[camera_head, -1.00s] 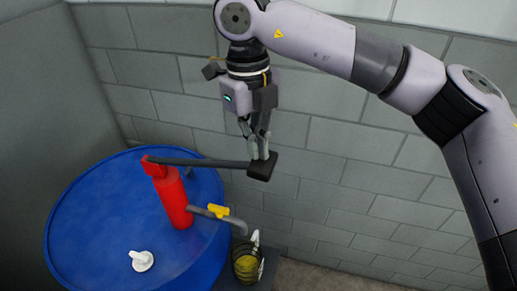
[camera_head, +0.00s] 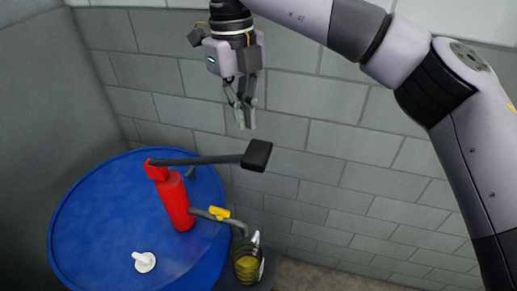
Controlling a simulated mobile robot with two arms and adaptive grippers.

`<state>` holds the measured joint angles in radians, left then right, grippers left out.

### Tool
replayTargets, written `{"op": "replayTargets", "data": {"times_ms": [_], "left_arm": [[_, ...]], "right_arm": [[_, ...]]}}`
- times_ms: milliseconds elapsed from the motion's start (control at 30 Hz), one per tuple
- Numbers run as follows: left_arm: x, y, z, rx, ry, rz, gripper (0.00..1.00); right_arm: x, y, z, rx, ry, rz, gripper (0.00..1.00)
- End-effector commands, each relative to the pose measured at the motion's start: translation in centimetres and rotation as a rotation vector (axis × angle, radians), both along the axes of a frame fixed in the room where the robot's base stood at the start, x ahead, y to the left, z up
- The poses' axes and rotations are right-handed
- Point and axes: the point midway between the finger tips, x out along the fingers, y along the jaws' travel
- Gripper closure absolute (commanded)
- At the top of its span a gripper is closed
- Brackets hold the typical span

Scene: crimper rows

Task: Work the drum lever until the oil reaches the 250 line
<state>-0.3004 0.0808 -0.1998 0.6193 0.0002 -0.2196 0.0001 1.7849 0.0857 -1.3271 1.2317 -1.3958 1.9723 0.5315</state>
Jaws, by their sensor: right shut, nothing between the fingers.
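A red hand pump (camera_head: 177,205) stands on the blue drum (camera_head: 90,225). Its dark lever (camera_head: 205,160) runs right from the pump head, nearly level, to a black grip pad (camera_head: 257,155). A spout with a yellow valve handle (camera_head: 219,212) leads right and bends down to a jug (camera_head: 248,264) holding yellowish oil. The jug's markings are too small to read. My right gripper (camera_head: 243,119) is shut and empty, fingers pointing down, above and slightly left of the grip pad, apart from it. My left gripper is not in view.
A white cap (camera_head: 144,262) sits on the drum top at the front. The jug stands on a dark stand (camera_head: 268,280) beside the drum. Grey block walls (camera_head: 340,160) close off the back and left. Floor shows at the lower right.

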Motion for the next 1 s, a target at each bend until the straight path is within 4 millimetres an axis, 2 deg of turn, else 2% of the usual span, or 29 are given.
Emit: {"op": "replayTargets", "data": {"times_ms": [33, 200, 400, 1000], "left_arm": [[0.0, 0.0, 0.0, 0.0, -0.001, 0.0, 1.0], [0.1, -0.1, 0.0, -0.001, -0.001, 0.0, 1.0], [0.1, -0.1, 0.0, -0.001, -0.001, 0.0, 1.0], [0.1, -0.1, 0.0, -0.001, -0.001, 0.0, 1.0]], "right_arm": [[0.1, 0.2, 1.3, 0.001, -0.004, 0.0, 1.0], [0.4, 0.4, 4.6, -0.001, -0.004, -0.002, 1.0], [0.5, 0.5, 6.4, -0.001, -0.002, 0.0, 1.0], [0.5, 0.5, 6.7, -0.001, -0.001, 0.001, 1.0]]}}
